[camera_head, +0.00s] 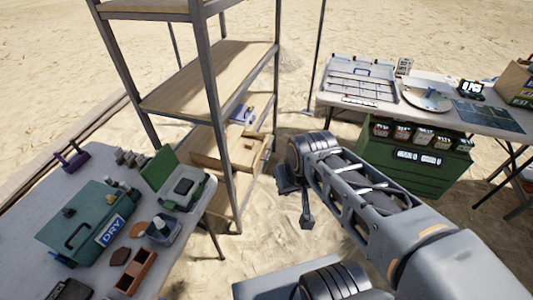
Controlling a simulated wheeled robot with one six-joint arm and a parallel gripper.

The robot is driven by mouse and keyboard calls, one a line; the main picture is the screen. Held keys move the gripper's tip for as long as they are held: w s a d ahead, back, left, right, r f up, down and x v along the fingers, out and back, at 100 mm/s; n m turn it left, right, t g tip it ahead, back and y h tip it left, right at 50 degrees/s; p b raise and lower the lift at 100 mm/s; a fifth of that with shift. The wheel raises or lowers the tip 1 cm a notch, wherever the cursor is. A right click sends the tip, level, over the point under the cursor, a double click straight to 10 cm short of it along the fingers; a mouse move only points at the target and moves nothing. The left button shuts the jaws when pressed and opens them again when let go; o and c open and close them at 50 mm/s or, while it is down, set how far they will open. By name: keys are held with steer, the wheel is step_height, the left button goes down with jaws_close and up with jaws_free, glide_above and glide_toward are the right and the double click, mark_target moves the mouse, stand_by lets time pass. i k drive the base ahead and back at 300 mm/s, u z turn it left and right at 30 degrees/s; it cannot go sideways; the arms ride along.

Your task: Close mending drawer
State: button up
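A light wooden drawer (243,158) sits low in the metal shelving unit and looks pulled partly out toward the right. No label on it is readable, so I cannot confirm it is the mending drawer. My gripper (296,200) hangs at the end of my arm, to the right of and a little below the drawer in the picture. It appears apart from the drawer, over the sand. Its dark fingers are small and seen at an angle, so its opening is unclear. I see nothing held in it.
The shelving unit (212,75) has upright posts close to the drawer. A table at left holds a green "DRY" case (88,222) and an open green box (172,185). At right, a green cabinet (415,160) stands under another table (340,98). Sand lies between.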

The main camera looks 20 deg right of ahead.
mark_target(249, 162)
steer(key=u, duration=0.2)
steer(key=i, duration=0.9)
steer(key=z, duration=0.3)
